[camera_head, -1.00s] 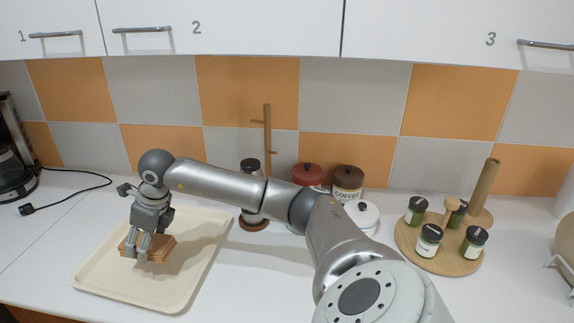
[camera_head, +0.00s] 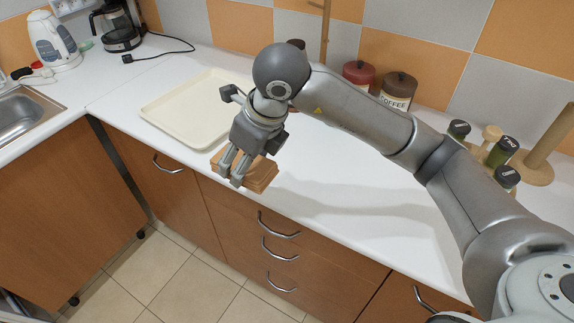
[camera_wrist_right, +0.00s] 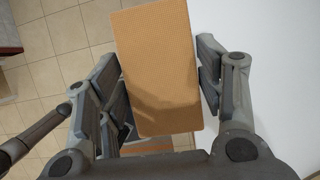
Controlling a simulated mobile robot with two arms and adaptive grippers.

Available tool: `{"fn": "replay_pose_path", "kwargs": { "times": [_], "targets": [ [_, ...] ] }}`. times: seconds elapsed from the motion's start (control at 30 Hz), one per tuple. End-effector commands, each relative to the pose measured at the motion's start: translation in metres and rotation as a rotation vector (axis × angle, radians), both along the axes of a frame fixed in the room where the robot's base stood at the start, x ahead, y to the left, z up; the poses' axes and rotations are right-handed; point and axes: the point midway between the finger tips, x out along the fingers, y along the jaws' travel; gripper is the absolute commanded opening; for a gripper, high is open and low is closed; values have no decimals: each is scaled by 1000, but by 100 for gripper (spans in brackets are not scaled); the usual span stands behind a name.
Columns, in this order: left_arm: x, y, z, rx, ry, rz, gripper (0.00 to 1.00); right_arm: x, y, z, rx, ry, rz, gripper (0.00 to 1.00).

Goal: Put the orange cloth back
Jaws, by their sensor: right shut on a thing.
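The orange cloth (camera_head: 260,176) is a folded, layered tan-orange block. My right gripper (camera_head: 234,168) is shut on it and holds it near the front edge of the white counter, to the right of the cream tray (camera_head: 150,113). In the right wrist view the cloth (camera_wrist_right: 158,65) sits between the fingers of the gripper (camera_wrist_right: 163,85), with floor tiles below on the left and the white counter on the right. The tray shows no cloth on it. My left gripper is not in view.
A sink (camera_head: 28,118), kettle (camera_head: 52,40) and coffee maker (camera_head: 118,25) stand at the left. Red (camera_head: 358,75) and brown (camera_head: 397,90) canisters and a spice stand (camera_head: 535,172) are at the back right. Drawers with handles (camera_head: 279,224) lie below the counter.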

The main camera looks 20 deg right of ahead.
Motion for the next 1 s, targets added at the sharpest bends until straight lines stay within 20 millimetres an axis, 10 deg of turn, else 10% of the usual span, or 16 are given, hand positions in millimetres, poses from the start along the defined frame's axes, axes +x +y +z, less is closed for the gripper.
{"fn": "replay_pose_path", "kwargs": {
  "times": [0.43,1.0],
  "targets": [
    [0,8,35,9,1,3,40,73,-66,-59,-1,7,-6,43],
    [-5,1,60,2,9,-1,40,93,-83,-119,-1,3,-3,43]
  ]
}}
